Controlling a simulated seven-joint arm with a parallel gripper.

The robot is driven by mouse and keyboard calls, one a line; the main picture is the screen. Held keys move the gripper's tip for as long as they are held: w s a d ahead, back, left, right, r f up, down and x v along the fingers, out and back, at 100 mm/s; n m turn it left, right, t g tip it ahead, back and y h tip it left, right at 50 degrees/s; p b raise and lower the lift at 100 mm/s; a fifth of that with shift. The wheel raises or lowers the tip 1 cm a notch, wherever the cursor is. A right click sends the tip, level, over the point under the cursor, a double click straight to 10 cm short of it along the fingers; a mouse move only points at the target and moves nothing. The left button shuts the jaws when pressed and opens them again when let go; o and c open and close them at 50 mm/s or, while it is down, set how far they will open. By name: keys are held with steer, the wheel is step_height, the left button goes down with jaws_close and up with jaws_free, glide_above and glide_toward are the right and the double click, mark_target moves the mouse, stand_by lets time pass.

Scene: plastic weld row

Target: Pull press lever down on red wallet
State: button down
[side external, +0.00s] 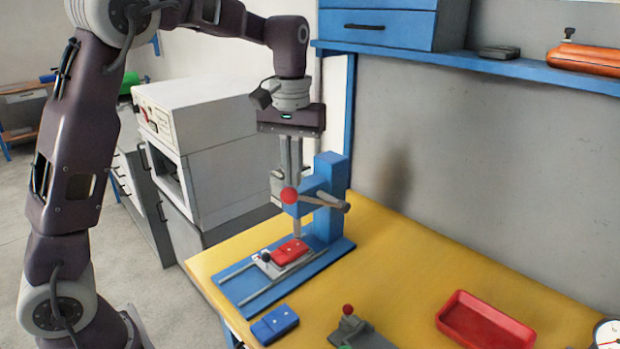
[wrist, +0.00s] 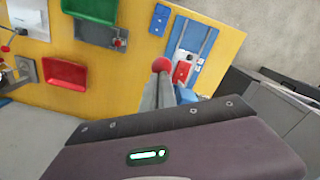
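The blue press (side external: 328,195) stands at the back left of the yellow table. Its lever ends in a red ball (side external: 290,195), which also shows in the wrist view (wrist: 162,64). My gripper (side external: 289,186) points down at the ball, with its fingers close together and seemingly shut. The fingertips are at or touching the ball; I cannot tell whether they hold it. The red wallet (side external: 290,252) lies on the pale carriage under the press ram, and shows in the wrist view (wrist: 181,72) too.
A blue wallet (side external: 274,325) lies in front of the press base. A clamp with a red knob (side external: 348,310) and a red tray (side external: 485,322) are to the right. A green tray (wrist: 95,9) shows in the wrist view.

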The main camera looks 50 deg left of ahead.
steer(key=shift+s+f, duration=0.55)
steer(key=shift+f, duration=0.35)
steer(key=shift+s+f, duration=0.55)
steer(key=shift+f, duration=0.3)
steer(key=shift+s+f, duration=0.35)
steer(key=shift+f, duration=0.6)
steer(key=shift+s+f, duration=0.3)
steer(key=shift+f, duration=0.8)
glide_toward(284, 191)
steer(key=w, duration=0.3)
steer(key=shift+w+r, duration=0.1)
steer(key=shift+w, duration=0.25)
